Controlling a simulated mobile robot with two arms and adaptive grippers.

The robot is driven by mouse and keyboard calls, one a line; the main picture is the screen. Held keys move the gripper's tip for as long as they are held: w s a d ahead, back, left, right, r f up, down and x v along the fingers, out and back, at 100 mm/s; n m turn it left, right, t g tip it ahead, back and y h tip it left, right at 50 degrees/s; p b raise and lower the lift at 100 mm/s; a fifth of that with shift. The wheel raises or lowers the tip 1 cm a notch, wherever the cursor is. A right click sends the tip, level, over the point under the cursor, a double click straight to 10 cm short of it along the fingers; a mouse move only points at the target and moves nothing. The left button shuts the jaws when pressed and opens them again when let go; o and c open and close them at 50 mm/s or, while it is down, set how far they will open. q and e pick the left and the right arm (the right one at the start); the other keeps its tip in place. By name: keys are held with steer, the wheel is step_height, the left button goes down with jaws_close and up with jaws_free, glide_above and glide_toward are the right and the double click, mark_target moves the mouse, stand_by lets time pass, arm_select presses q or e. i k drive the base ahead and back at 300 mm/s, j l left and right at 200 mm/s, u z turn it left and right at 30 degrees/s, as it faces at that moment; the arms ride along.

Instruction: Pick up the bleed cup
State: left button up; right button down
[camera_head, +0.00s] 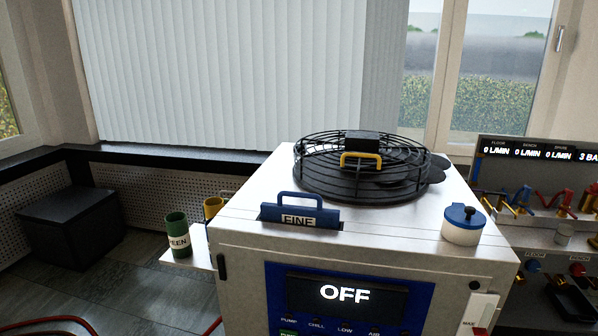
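No cup in view carries a readable "bleed" label, so I cannot tell which thing is the bleed cup. A green cup (177,236) with a white label, partly readable as "EEN", stands upright on a small white side shelf (181,261) left of the machine. A yellow cup or container (213,208) stands just behind it, partly hidden by the machine. A small pale cup-like thing (564,232) sits on the right-hand bench, too small to make out. Neither of my grippers is in view.
The white machine (390,242) shows "OFF" and bears a black caged fan (362,165), a blue handled plate (300,215) and a white pot with blue lid (462,226). The right bench has valves and a flow display (536,152). A black box (72,225) and red hose lie left.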

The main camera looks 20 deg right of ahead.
mark_target(564, 233)
steer(key=z, duration=2.25)
